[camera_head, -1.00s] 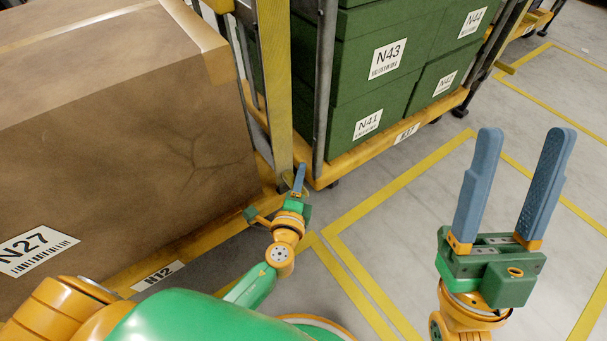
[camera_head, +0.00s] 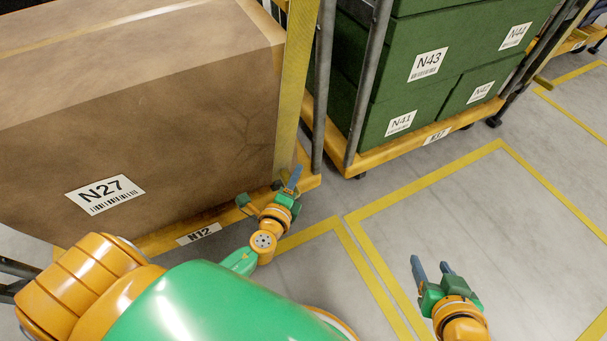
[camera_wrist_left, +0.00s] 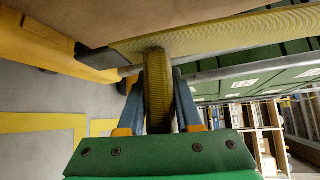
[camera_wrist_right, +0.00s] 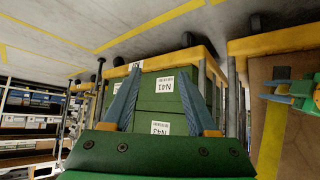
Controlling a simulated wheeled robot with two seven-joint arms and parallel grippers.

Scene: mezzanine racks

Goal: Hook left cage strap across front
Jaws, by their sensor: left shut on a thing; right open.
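The left cage has a yellow base (camera_head: 155,241) labelled N12 and carries a large brown box (camera_head: 200,110) labelled N27. The yellow strap (camera_head: 295,80) hangs upright at the cage's right front corner, beside a grey post (camera_head: 324,90). My left gripper (camera_head: 293,179) is low at that corner, shut on the strap's lower end. In the left wrist view the strap end (camera_wrist_left: 157,95) stands between the two blue fingers. My right gripper (camera_head: 431,262) is open and empty over the floor, apart from the cage. No catch for the strap can be made out.
A second cage with green boxes (camera_head: 430,65) on a yellow base (camera_head: 385,150) stands close to the right of the left cage. Yellow lines mark the grey floor (camera_head: 470,220), which is clear at the right. Shelving (camera_wrist_right: 30,115) shows in the right wrist view.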

